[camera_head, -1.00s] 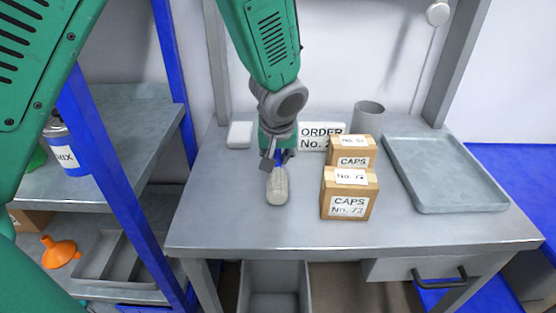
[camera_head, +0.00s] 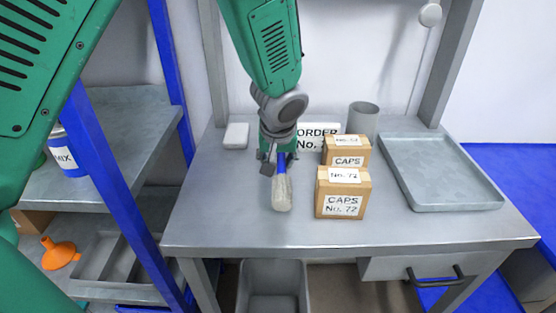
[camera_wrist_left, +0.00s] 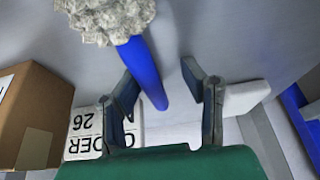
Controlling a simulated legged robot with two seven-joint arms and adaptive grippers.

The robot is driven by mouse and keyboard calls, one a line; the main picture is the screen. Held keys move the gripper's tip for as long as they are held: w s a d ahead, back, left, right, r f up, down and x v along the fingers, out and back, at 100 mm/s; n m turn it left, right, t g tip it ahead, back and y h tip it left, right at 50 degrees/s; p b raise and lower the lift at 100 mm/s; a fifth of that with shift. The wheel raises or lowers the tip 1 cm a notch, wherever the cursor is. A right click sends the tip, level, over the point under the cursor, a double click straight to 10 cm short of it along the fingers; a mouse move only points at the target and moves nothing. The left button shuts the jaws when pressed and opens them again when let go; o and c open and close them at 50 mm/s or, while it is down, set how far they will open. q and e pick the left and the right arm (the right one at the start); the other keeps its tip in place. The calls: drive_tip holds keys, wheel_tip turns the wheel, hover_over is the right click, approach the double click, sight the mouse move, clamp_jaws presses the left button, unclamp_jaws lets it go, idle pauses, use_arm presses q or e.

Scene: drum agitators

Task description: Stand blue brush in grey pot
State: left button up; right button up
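The blue brush (camera_head: 282,190) has a blue handle and pale grey bristles and appears to lie on the grey table, bristles towards me. My left gripper (camera_head: 276,162) is over its handle. In the left wrist view, the blue handle (camera_wrist_left: 145,72) runs between the fingers of my left gripper (camera_wrist_left: 165,98), close to the left finger. A gap shows on its right, so the fingers are open. Whether the handle touches the left finger I cannot tell. The grey pot (camera_head: 363,118) stands upright at the back, behind the boxes. My right gripper is out of view.
Two stacked-looking cardboard caps boxes (camera_head: 342,195) (camera_head: 345,150) stand between brush and pot. An order sign (camera_head: 316,133) and a white block (camera_head: 236,136) are behind. A grey tray (camera_head: 440,172) fills the right side. The table's front left is clear.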

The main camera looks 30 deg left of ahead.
sight(280, 172)
use_arm(q)
drive_tip(key=shift+s+d+f, duration=0.1)
drive_tip(key=shift+s+d, duration=0.05)
drive_tip(key=shift+d, duration=0.15)
drive_tip(key=shift+d+r, duration=0.1)
drive_tip(key=shift+r, duration=0.15)
drive_tip(key=v, duration=0.3)
drive_tip(key=p+v, duration=0.1)
drive_tip(key=v, duration=0.3)
drive_tip(key=p+v, duration=0.1)
drive_tip(key=v, duration=0.3)
drive_tip(key=shift+a, duration=0.25)
drive_tip(key=shift+d+r, duration=0.25)
drive_tip(key=shift+r, duration=0.25)
